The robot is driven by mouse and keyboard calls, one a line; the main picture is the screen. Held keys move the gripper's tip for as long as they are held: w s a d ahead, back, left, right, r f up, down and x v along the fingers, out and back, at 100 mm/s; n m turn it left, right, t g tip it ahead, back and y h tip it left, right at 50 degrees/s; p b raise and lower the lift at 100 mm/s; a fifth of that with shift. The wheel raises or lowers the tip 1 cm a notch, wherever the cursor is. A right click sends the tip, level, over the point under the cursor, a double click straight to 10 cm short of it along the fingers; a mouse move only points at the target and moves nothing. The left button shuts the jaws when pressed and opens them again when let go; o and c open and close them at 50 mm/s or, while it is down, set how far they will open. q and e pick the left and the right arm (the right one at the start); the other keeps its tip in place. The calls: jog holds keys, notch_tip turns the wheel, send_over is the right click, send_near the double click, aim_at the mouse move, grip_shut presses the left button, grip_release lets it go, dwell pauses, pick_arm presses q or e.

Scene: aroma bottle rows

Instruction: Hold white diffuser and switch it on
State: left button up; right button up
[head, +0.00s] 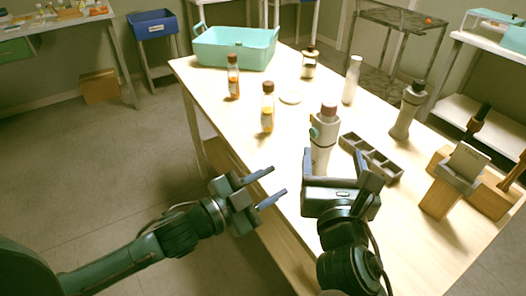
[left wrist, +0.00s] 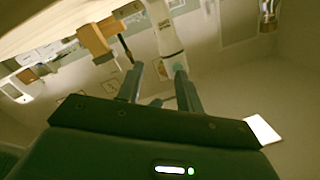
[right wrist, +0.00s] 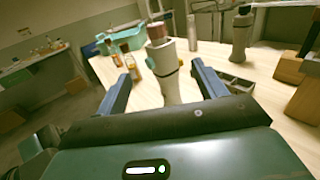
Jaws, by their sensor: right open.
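The white diffuser (head: 323,145) stands upright on the table, with a reddish-brown cap and a small teal button (head: 313,132) on its left side. My left gripper (head: 278,181) is open and empty, off the table's left edge, lower left of the diffuser.
A grey bottle with a dark cap (head: 407,112) and a dark compartment tray (head: 371,160) stand to the right. Amber bottles (head: 233,78) (head: 267,110) stand left of the diffuser. A wooden stand (head: 443,195) is at the right; a teal basket (head: 236,50) sits at the far end.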

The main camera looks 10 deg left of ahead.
aim_at(328, 126)
pick_arm(q)
notch_tip(328, 126, up, 6)
jog(key=w+a+m+h, duration=0.1)
jog(key=w+a+m, duration=0.1)
jog(key=m, duration=0.3)
jog(key=shift+w+f+m+g+h, duration=0.25)
jog(key=shift+w+m+g+h, duration=0.05)
jog(key=shift+w+g+h, duration=0.1)
pick_arm(e)
jog(key=w, duration=0.4)
jog(key=w+a, duration=0.1)
jog(key=w, duration=0.3)
jog(key=w+a, duration=0.1)
jog(key=w, duration=0.4)
pick_arm(q)
jog(key=shift+c, duration=0.3)
pick_arm(e)
jog(key=c, duration=1.1)
pick_arm(q)
grip_shut()
pick_arm(e)
jog(key=shift+c, duration=0.2)
dwell(1.7)
